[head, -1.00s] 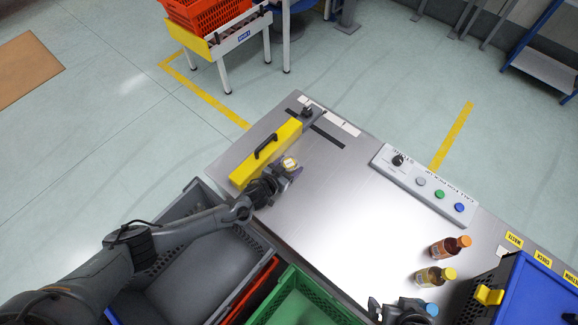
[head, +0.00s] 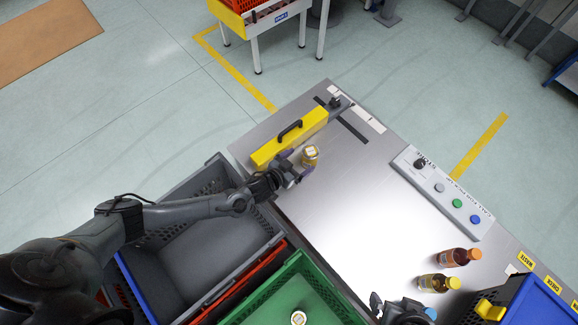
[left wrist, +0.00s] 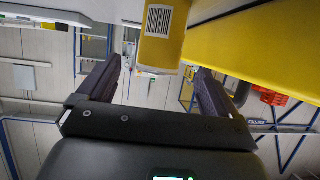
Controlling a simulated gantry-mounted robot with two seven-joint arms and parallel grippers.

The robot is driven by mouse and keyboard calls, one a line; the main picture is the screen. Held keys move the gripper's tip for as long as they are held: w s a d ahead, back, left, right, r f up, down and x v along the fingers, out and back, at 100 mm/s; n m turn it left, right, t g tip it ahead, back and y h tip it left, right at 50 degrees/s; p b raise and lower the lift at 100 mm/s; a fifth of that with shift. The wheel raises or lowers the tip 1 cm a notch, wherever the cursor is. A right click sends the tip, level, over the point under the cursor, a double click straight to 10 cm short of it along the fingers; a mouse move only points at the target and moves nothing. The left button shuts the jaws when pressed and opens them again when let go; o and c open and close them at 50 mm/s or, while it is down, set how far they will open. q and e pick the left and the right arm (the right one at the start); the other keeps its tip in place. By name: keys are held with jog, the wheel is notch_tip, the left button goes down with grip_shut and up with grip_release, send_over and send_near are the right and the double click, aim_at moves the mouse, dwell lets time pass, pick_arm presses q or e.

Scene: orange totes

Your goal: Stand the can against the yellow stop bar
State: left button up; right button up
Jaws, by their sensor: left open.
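The can (head: 310,155), yellow with a pale top, stands upright on the metal table close beside the yellow stop bar (head: 275,150). I cannot tell whether they touch. In the left wrist view the can (left wrist: 160,38) shows a barcode, and the bar (left wrist: 262,45) runs along its right. My left gripper (head: 297,164) is open and empty, with the can just beyond its fingertips; its two fingers also show in the left wrist view (left wrist: 150,80). My right gripper (head: 384,306) is partly in view at the bottom edge; its jaws are not clear.
Two bottles (head: 458,257) (head: 437,283) and a blue cap (head: 430,313) are at the table's lower right. A button panel (head: 440,190) lies along the far edge. Grey (head: 170,275) and green (head: 250,305) totes border the near side; the green one holds another can (head: 298,318). The table's middle is clear.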

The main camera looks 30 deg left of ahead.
pick_arm(q)
jog(key=s+d+r+n+g+y, duration=0.1)
jog(key=s+d+r+g, duration=0.15)
jog(key=s, duration=0.35)
jog(key=s+d+r+n+g, duration=0.1)
jog(key=s+d+r, duration=0.2)
jog(key=s, duration=0.3)
jog(key=s+a+r+g+y, duration=0.1)
jog(key=s+a+r+g, duration=0.2)
jog(key=s, duration=0.4)
jog(key=s+a+r+m+g+y, duration=0.1)
jog(key=s+a+r+g, duration=0.2)
jog(key=s, duration=0.5)
jog(key=shift+a+r, duration=0.65)
jog(key=shift+a, duration=0.35)
pick_arm(e)
jog(key=shift+r, duration=0.25)
jog(key=shift+r, duration=0.1)
